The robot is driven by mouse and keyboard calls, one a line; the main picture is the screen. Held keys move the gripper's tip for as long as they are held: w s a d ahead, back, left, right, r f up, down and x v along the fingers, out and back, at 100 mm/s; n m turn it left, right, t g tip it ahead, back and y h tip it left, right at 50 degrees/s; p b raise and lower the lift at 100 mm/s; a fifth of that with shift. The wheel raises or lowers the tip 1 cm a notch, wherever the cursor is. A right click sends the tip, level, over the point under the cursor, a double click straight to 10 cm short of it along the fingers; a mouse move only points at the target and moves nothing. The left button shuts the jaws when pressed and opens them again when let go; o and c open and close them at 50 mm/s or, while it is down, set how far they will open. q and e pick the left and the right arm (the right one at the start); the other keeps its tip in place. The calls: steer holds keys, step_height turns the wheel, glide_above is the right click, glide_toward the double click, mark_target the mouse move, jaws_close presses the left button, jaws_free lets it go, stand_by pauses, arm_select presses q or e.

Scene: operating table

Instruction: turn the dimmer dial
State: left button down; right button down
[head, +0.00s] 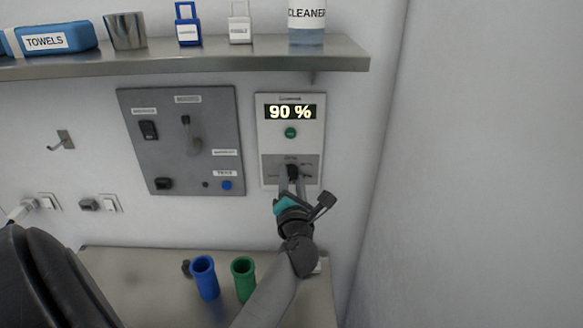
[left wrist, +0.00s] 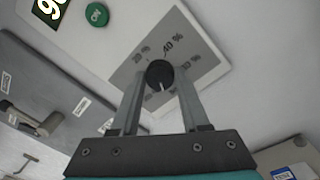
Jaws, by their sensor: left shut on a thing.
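The dimmer dial is a round black knob (head: 292,171) on the lower grey part of a white wall panel (head: 308,143). The panel's lit display (head: 290,112) reads 90 %. My left gripper (head: 291,180) reaches up from below and is shut on the dial. In the left wrist view the dial (left wrist: 160,74) sits between the tips of my left gripper (left wrist: 161,92), with a white mark on its lower side. Percent labels ring it, "40 %" among them, some partly hidden by the fingers. My right gripper is not in view.
A grey switch panel (head: 205,172) with a lever is left of the dial panel. A steel shelf (head: 200,60) with bottles and a towel pack runs above. Blue (head: 205,277) and green (head: 243,279) cups stand on a counter below. The right wall is bare.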

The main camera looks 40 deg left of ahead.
arm_select(q)
steer(key=m+p, duration=0.3)
steer(key=shift+r+m, duration=0.15)
steer(key=shift+m, duration=0.15)
steer(key=shift+m+p, duration=0.95)
steer(key=shift+m, duration=0.45)
steer(key=shift+c, duration=1.9)
jaws_free()
steer(key=shift+f, duration=0.2)
steer(key=p+v, duration=0.1)
steer(key=v, duration=1.4)
steer(key=shift+s, duration=0.2)
